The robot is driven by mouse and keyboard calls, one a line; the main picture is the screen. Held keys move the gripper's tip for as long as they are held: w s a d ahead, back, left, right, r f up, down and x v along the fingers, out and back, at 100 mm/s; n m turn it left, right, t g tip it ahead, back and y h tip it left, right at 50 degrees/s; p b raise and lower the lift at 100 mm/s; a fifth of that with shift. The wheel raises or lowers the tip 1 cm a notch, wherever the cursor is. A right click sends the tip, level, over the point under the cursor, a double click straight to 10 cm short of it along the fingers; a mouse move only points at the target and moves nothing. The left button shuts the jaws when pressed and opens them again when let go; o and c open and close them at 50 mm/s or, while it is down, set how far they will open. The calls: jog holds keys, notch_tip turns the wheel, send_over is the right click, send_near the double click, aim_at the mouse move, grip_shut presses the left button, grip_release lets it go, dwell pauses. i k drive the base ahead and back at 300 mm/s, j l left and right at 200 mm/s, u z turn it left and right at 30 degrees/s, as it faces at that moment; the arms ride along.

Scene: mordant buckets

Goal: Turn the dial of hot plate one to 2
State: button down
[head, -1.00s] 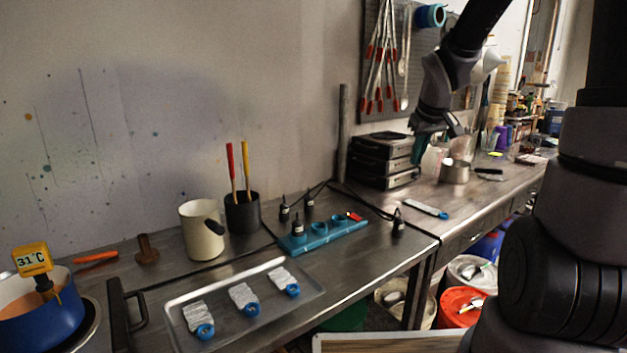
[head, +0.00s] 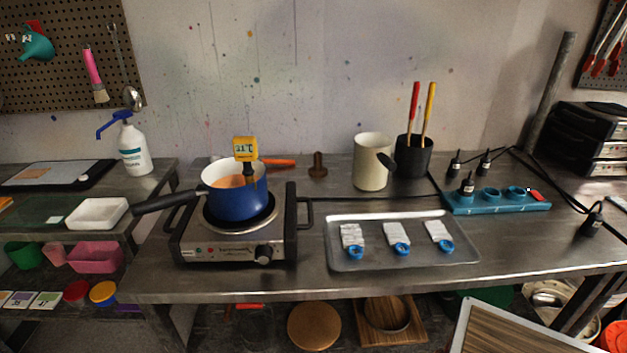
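A hot plate (head: 212,246) with a steel front panel stands on the metal table, left of the middle in the head view. Its round dial (head: 263,254) is at the right of the front panel; its setting is too small to read. A blue pot (head: 240,203) with a dark handle sits on the burner with an orange-brown liquid in it. A yellow thermometer (head: 245,149) stands up from the pot; its reading is blurred. My gripper is not in view.
A metal tray (head: 345,261) with several white, blue-ended bundles lies right of the hot plate. Behind it stand a cream jug (head: 371,165) and a black holder (head: 412,158). A blue power strip (head: 497,206) and cables lie farther right. The table edge before the hot plate is clear.

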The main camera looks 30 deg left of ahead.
aim_at(264, 253)
jog(key=u, duration=2.1)
